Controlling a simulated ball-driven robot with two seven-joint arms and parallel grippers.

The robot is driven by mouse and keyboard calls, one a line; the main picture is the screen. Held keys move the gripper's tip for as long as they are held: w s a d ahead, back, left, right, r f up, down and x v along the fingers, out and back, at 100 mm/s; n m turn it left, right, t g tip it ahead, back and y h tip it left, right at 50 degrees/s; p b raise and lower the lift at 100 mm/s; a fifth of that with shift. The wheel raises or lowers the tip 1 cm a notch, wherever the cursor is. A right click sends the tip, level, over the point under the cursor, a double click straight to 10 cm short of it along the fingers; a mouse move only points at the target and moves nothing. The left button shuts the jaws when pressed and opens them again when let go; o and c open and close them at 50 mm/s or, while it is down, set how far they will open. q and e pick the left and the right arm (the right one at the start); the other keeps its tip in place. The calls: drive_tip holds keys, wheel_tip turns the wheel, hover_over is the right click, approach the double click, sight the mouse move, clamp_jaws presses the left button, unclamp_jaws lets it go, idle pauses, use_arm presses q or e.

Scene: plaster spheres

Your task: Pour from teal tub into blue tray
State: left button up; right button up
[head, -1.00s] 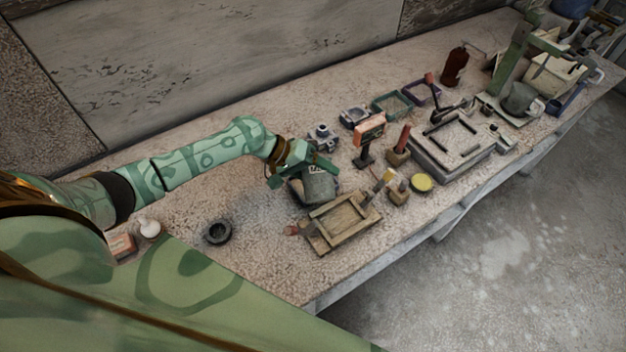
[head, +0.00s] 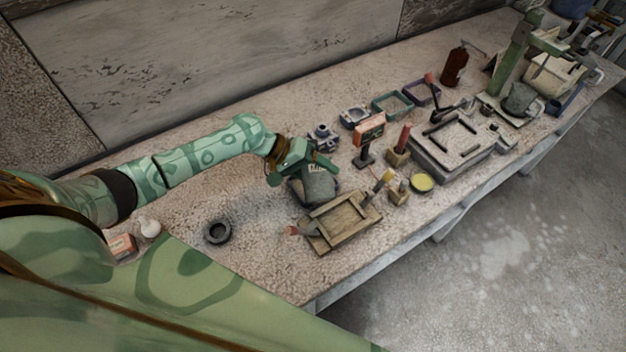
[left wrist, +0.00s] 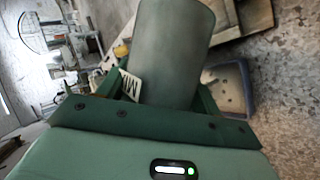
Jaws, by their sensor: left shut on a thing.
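My left gripper (head: 304,171) is shut on the teal tub (head: 320,186), a dark grey-green vessel with a pale marked label. The tub is tilted and held above the blue tray (head: 294,196), which it partly hides. In the left wrist view the tub (left wrist: 172,50) fills the middle, between the fingers. The blue tray's rim (left wrist: 252,88) shows to its right, with a few dark specks inside the tray. The tub's mouth and contents are hidden, and I cannot tell whether anything is flowing. My right gripper is not in view.
A wooden frame (head: 340,225) lies close in front of the tray. A dark ring (head: 217,232) lies to the left. A small sign on a stand (head: 367,135), a red-handled tool (head: 401,143) and a yellow disc (head: 421,182) stand to the right. The bench's front left is mostly clear.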

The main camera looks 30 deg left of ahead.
use_arm(q)
drive_tip(key=shift+r, duration=0.1)
idle(0.3)
